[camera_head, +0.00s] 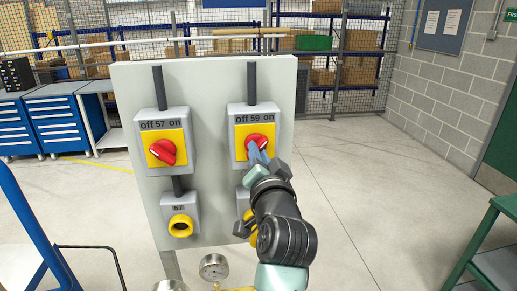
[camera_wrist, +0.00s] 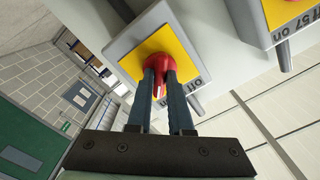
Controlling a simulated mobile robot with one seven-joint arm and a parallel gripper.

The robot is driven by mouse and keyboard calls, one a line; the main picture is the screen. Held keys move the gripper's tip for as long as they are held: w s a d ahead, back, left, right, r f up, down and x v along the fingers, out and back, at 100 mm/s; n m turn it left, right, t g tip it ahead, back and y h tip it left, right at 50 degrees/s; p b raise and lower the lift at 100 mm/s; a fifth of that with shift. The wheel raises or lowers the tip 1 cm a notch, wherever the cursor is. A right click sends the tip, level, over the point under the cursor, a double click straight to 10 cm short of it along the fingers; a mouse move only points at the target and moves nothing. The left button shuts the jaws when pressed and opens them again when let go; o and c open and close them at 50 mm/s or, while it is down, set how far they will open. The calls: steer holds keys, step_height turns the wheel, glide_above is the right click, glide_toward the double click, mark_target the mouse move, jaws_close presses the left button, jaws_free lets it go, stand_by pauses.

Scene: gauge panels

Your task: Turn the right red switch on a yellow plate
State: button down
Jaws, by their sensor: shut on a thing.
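The right red switch (camera_head: 257,141) sits on a yellow plate (camera_head: 241,133) on a grey box labelled "off 59 on", at the upper right of the panel. My gripper (camera_head: 256,153) is at this switch, its fingers closed around the knob. In the wrist view the red switch (camera_wrist: 153,71) shows between and beyond the two fingertips of my gripper (camera_wrist: 160,72), with the yellow plate (camera_wrist: 185,41) behind it. The left red switch (camera_head: 162,152) is on its own yellow plate (camera_head: 181,138) under "off 57 on", with its white mark slanting. My gripper partly hides the right switch.
The light grey panel (camera_head: 213,90) stands in front of me. Yellow sockets, one at the lower left (camera_head: 181,226), sit below the switches. Gauges (camera_head: 214,267) are at the bottom. A green table (camera_head: 490,235) is at the far right. The floor between is clear.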

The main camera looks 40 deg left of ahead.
steer(key=shift+m, duration=0.5)
steer(key=c, duration=0.8)
jaws_free()
steer(key=b+v, duration=0.4)
steer(key=v, duration=0.9)
steer(key=shift+d, duration=0.1)
